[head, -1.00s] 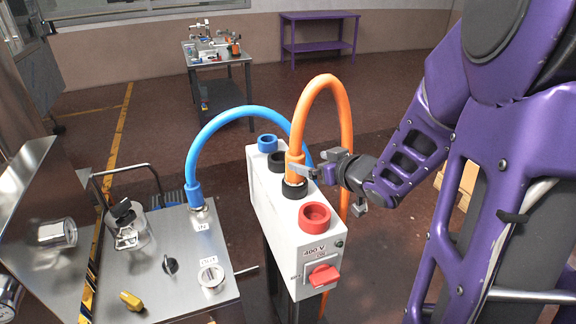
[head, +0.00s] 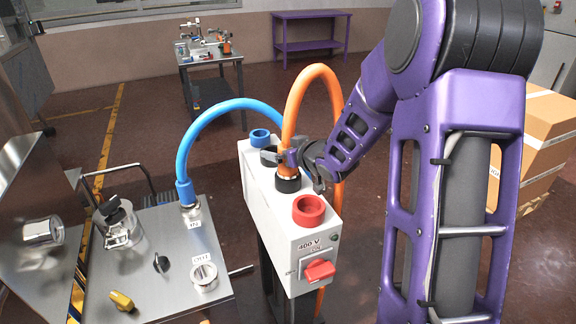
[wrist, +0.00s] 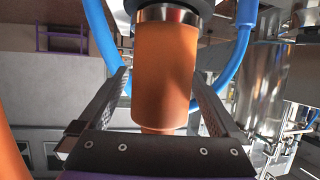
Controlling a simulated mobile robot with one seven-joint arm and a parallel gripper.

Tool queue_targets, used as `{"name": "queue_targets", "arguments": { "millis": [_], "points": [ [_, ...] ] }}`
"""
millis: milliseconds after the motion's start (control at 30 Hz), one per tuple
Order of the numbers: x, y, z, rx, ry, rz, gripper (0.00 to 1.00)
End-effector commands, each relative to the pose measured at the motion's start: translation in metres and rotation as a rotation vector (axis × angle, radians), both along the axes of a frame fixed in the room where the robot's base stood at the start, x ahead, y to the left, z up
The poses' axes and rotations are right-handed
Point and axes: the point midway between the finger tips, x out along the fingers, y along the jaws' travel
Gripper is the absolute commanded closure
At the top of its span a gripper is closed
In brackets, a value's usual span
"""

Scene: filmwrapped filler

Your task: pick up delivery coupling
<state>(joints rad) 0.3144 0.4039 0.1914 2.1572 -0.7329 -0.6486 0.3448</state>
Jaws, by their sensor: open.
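The delivery coupling, an orange cylindrical hose end (head: 287,172), stands upright in a black-ringed socket (head: 288,185) on the white box. An orange hose (head: 296,95) arches up from it and down behind. In the wrist view the coupling (wrist: 165,75) fills the middle, with a metal ring at its far end. My gripper (head: 289,158) is at the coupling, coming from the right. In the wrist view its jaws (wrist: 160,82) are open, one on each side of the coupling, with visible gaps. The far fingertip is partly hidden in the head view.
The white box (head: 263,205) carries a blue socket (head: 260,136), a red socket (head: 309,209) and a red switch (head: 319,270). A blue hose (head: 215,108) arches close behind to a steel panel (head: 165,230) at left. Cardboard boxes (head: 540,140) stand at right.

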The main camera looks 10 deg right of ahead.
Motion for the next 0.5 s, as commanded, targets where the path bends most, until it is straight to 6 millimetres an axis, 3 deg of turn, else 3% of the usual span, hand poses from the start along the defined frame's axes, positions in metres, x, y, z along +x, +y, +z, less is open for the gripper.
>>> {"name": "queue_targets", "arguments": {
  "millis": [133, 500],
  "points": [
    [-0.0002, -0.0001, 0.0005, 0.0, 0.0, 0.0, 0.03],
    [-0.0003, -0.0001, 0.0007, 0.0, -0.001, 0.0, 0.69]
  ]
}}
